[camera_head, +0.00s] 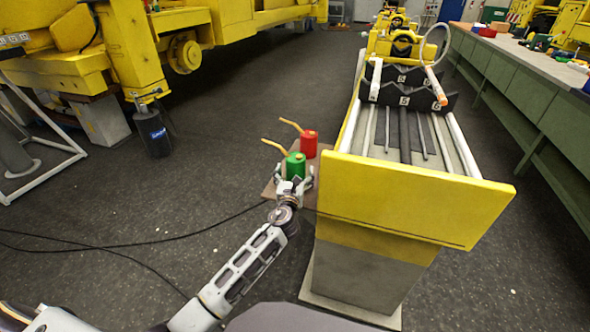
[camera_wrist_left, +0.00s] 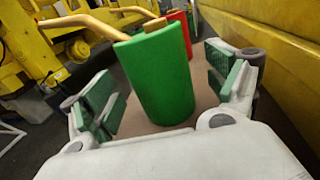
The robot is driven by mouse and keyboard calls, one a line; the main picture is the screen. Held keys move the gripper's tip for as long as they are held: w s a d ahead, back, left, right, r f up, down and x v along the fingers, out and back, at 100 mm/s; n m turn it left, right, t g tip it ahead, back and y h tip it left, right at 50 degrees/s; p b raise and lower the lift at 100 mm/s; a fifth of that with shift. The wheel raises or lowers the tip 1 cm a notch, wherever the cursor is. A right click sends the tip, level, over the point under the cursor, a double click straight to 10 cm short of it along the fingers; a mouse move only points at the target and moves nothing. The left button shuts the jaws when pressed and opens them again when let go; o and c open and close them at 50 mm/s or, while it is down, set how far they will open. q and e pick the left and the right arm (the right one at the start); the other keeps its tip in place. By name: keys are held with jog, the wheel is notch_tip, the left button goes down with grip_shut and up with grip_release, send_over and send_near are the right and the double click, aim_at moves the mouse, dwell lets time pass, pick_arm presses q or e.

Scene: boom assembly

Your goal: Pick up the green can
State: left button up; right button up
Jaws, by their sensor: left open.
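The green can (camera_head: 295,166) has a yellow-orange spout pointing left and stands on a small brown board (camera_head: 268,190). In the left wrist view the green can (camera_wrist_left: 158,75) is upright and straight ahead, between the spread fingers. My left gripper (camera_head: 294,186) is open around the near side of the can. In the left wrist view my left gripper (camera_wrist_left: 172,95) shows its green pads apart from the can, with a gap on each side. My right gripper is not in view.
A red can (camera_head: 309,143) with a similar spout stands just behind the green one. The yellow boom fixture (camera_head: 415,203) rises close on the right. Black cables (camera_head: 120,246) lie on the floor at left. A green workbench (camera_head: 530,90) runs along the far right.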

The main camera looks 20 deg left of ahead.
pick_arm(q)
jog(key=shift+w+a, duration=0.25)
jog(key=shift+w, duration=1)
jog(key=shift+w+a+b, duration=0.1)
jog(key=shift+w+b, duration=0.2)
jog(key=shift+b, duration=0.05)
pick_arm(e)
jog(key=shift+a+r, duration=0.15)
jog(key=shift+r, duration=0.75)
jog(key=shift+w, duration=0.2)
pick_arm(q)
jog(key=c, duration=1.2)
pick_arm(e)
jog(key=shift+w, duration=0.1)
